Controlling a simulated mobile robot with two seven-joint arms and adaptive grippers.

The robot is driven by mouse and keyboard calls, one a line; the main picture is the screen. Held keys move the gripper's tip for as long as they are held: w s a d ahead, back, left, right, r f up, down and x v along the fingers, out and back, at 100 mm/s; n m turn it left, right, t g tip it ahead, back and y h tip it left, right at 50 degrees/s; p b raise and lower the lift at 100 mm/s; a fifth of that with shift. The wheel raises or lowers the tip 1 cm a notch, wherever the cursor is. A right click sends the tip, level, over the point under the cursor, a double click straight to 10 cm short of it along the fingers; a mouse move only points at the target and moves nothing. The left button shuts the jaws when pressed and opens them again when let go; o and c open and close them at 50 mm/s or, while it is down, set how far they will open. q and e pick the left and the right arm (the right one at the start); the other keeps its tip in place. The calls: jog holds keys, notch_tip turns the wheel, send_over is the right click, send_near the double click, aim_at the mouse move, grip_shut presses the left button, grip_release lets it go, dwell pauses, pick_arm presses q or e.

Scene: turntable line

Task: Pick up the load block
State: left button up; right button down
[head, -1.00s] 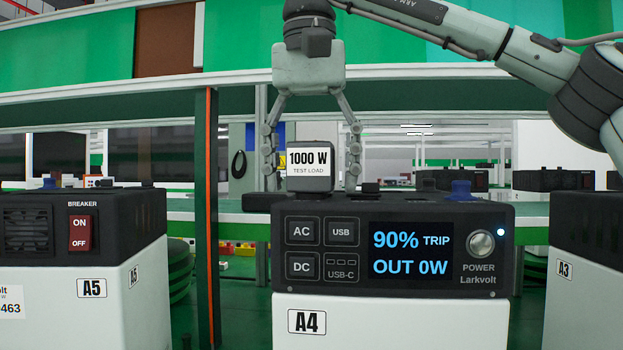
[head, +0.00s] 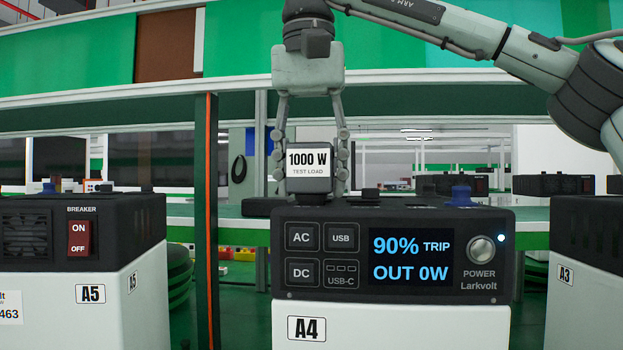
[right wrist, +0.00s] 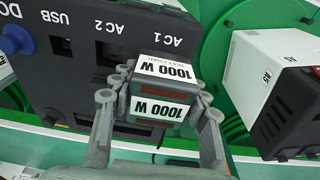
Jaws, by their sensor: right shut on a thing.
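The load block (head: 309,170) is a small dark block with a white "1000 W TEST LOAD" label. It sits upright on top of the power unit A4 (head: 392,328), toward the left of its dark top. My right gripper (head: 308,172) points down from above and is shut on the block, one finger on each side. The right wrist view also shows the load block (right wrist: 163,88) between the fingers, beside the AC 1 marking. Whether the block's underside touches the unit is hard to tell. My left gripper is not in view.
A4's display reads "90% TRIP" and "OUT 0W". Unit A5 (head: 75,300) with a red breaker switch (head: 79,239) stands to the left, and unit A3 (head: 590,290) to the right. A blue knob (head: 461,195) rises from A4's top. Dark posts stand behind.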

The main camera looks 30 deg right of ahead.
jog(key=shift+r, duration=4.7)
